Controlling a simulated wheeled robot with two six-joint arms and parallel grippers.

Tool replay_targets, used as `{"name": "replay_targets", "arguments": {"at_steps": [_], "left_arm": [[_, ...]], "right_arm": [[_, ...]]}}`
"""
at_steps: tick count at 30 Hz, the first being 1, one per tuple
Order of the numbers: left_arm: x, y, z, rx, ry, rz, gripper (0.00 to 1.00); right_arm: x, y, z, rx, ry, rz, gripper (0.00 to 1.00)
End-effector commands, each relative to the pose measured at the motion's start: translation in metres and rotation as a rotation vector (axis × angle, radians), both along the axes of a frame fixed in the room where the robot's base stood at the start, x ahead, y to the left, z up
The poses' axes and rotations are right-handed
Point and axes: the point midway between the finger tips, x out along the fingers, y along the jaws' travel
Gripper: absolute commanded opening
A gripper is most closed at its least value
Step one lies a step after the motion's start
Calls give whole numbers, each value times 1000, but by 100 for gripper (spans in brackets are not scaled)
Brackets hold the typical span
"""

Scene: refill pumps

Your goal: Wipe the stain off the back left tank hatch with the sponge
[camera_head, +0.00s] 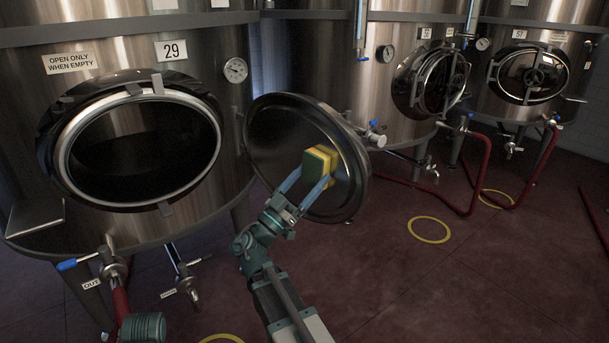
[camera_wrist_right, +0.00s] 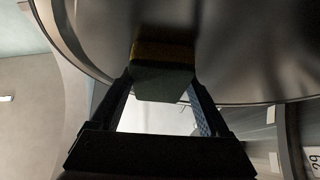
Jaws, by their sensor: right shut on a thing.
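The open hatch (camera_head: 280,130) of tank 29 is a dark, shiny oval disc, swung out to the right of its opening (camera_head: 140,155). My right gripper (camera_head: 322,178) is shut on the green and yellow sponge (camera_head: 318,163) in front of the hatch's lower right half. The sponge's yellow side faces the hatch and seems to touch it. In the right wrist view the sponge (camera_wrist_right: 162,84) sits between the fingers, its far side against or very near the hatch (camera_wrist_right: 255,50). I cannot make out a stain; the sponge and gripper cover part of the surface.
Tank 29 (camera_head: 215,60) has a gauge (camera_head: 235,70) and blue-handled valves (camera_head: 75,264) below. A valve (camera_head: 374,134) stands close to the right of the hatch. Other tanks with shut hatches (camera_head: 535,75) and red hoses (camera_head: 470,195) are farther right. Floor at the lower right is clear.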

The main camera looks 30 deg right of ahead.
Motion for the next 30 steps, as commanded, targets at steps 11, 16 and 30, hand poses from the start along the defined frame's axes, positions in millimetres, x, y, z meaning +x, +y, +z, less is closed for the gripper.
{"name": "replay_targets", "arguments": {"at_steps": [11,16,30], "left_arm": [[0,0,0,0,0,0,27],[0,0,0,0,0,0,27],[0,0,0,0,0,0,27]], "right_arm": [[1,-3,0,0,1,-1,35],[10,-2,0,0,1,1,35],[41,7,0,1,2,0,35]]}}
